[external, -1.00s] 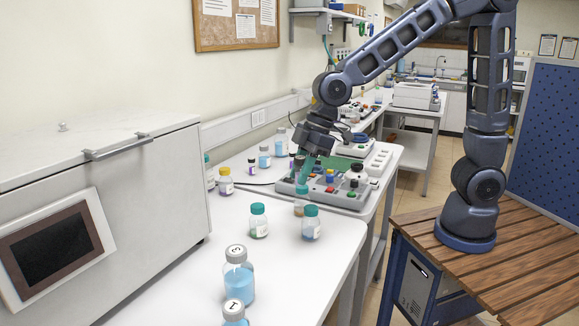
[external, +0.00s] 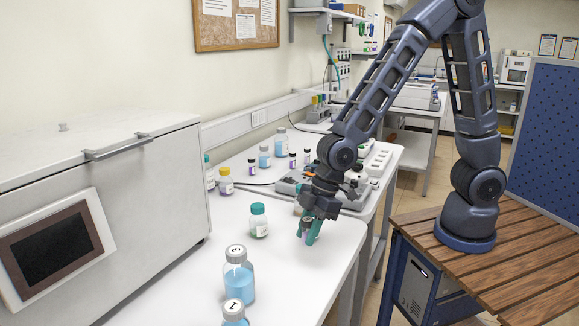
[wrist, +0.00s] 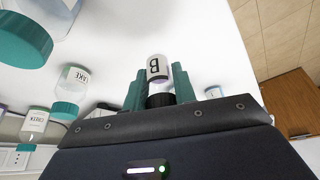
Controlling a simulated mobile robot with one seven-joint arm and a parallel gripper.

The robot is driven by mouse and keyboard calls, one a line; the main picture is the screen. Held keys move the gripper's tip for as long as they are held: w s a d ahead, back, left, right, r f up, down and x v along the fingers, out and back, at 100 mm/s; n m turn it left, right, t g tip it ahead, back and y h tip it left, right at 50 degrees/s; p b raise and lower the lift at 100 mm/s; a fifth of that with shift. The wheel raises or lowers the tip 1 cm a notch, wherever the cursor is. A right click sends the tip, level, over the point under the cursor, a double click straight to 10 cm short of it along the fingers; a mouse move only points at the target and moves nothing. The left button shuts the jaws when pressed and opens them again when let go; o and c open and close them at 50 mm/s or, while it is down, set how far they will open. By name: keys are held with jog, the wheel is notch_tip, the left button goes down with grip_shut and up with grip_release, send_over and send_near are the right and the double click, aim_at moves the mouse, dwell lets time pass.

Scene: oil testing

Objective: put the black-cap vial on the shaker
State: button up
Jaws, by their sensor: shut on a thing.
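The black-cap vial (wrist: 157,69) shows in the wrist view with a white label marked B and its black cap (wrist: 161,99) toward my gripper. My gripper (wrist: 159,91) is shut on it, with a teal finger on each side. In the external view my gripper (external: 309,230) points down low over the front bench near its right edge. It hides most of the vial there, and I cannot tell whether the vial touches the bench. A grey unit (external: 288,187) stands behind my gripper, partly hidden by my arm; I cannot tell whether it is the shaker.
A teal-cap bottle (external: 258,221) stands left of my gripper. Two grey-cap bottles of blue liquid (external: 239,281) (external: 233,315) stand nearer the front. A large white-topped box (external: 110,210) fills the left. Several small vials and bottles stand at the back.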

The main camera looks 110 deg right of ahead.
jog(key=shift+f, duration=2.95)
jog(key=shift+f, duration=0.1)
jog(key=o, duration=1)
jog(key=shift+c, duration=0.2)
jog(key=s+r+m+h, duration=0.1)
jog(key=s+r, duration=1.8)
jog(key=r, duration=0.4)
jog(key=s+d+r+m, duration=0.1)
jog(key=s+r, duration=0.1)
jog(key=s, duration=0.5)
jog(key=s+r, duration=0.3)
jog(key=s, duration=0.4)
jog(key=shift+s+d+m, duration=0.2)
jog(key=shift+d+m, duration=0.15)
jog(key=shift+m, duration=0.05)
jog(key=shift+r, duration=0.1)
